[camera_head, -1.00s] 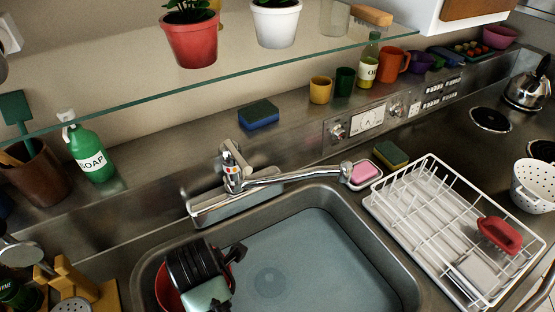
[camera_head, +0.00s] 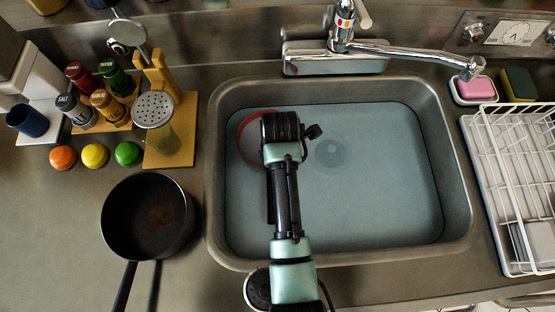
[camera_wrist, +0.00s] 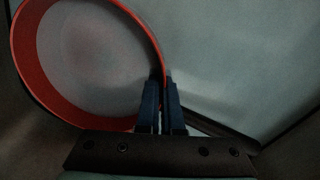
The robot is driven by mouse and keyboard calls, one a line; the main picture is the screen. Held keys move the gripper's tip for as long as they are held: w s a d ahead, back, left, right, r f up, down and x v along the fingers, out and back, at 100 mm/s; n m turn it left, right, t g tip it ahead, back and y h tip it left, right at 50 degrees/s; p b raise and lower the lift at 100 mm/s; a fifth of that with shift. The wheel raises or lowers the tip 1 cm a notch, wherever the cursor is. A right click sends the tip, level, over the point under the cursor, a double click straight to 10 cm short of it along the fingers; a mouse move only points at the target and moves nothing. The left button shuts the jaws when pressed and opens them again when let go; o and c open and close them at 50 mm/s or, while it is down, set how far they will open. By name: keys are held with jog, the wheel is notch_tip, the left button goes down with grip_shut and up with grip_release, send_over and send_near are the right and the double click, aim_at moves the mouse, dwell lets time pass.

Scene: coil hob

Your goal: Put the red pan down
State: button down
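The red pan (camera_head: 248,140) is in the left part of the sink (camera_head: 390,180), below my gripper, which hides its right side in the head view. In the wrist view the pan (camera_wrist: 85,55) shows a red rim and a greyish inside, with its dark handle running to the lower right. My gripper (camera_wrist: 162,90) has its two fingers close together at the pan's rim where the handle starts, and it appears shut on the pan. I cannot tell whether the pan touches the sink bottom.
A black frying pan (camera_head: 150,215) stands on the counter left of the sink. Behind it are spice jars, small coloured balls and a wooden utensil stand (camera_head: 172,130). The tap (camera_head: 400,50) reaches over the back right. A white dish rack (camera_head: 515,180) stands at right.

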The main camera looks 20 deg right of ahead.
jog(key=shift+w+f, duration=0.1)
jog(key=shift+f, duration=0.7)
jog(key=shift+f, duration=0.15)
jog(key=c, duration=1.1)
grip_release()
jog(key=r, duration=0.8)
jog(key=s+r+p, duration=0.1)
jog(key=r, duration=0.3)
jog(key=shift+r, duration=0.15)
